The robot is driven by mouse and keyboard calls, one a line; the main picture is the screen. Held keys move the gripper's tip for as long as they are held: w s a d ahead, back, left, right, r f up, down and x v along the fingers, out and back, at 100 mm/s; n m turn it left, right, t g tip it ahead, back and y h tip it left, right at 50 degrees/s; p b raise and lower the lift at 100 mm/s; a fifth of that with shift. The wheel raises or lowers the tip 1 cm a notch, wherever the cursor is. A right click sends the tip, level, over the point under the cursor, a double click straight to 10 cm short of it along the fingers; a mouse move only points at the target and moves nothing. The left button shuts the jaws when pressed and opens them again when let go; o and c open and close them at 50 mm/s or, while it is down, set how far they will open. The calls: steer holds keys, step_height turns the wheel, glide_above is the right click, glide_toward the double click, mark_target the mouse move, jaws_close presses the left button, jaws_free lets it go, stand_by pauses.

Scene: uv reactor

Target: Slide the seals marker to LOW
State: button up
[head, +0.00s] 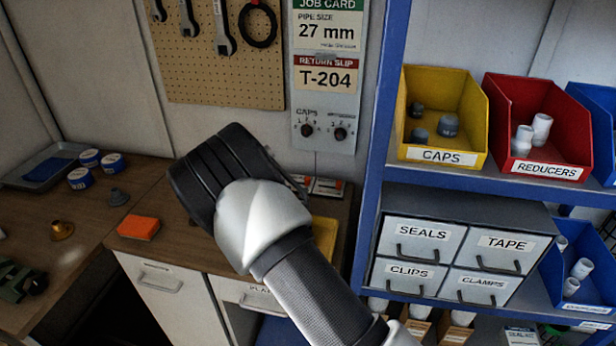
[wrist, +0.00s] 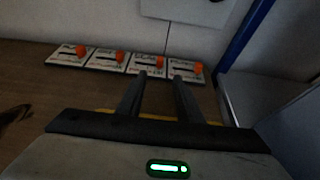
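In the wrist view a row of several small white slider plates, each with a dark slot and an orange marker, lies along the back of the brown bench. Their lettering is too small and blurred to tell which is the seals plate. The rightmost plate (wrist: 186,76) has its orange marker (wrist: 198,68) towards the right. My gripper (wrist: 160,78) is open and empty, its two dark fingertips apart just in front of the two right-hand plates. In the head view my arm hides the fingers and most plates; one plate (head: 328,187) shows right of it.
A blue-framed shelf (head: 368,220) with bins and a SEALS drawer (head: 423,232) stands right of the bench. A wall panel with two knobs (head: 323,130) is above the plates. An orange block (head: 139,228) and a yellow object (head: 325,240) lie on the bench.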

mark_target(307, 179)
steer(key=x, duration=1.6)
steer(key=shift+f, duration=0.1)
steer(key=shift+s, duration=0.1)
steer(key=shift+d, duration=0.1)
jaws_close()
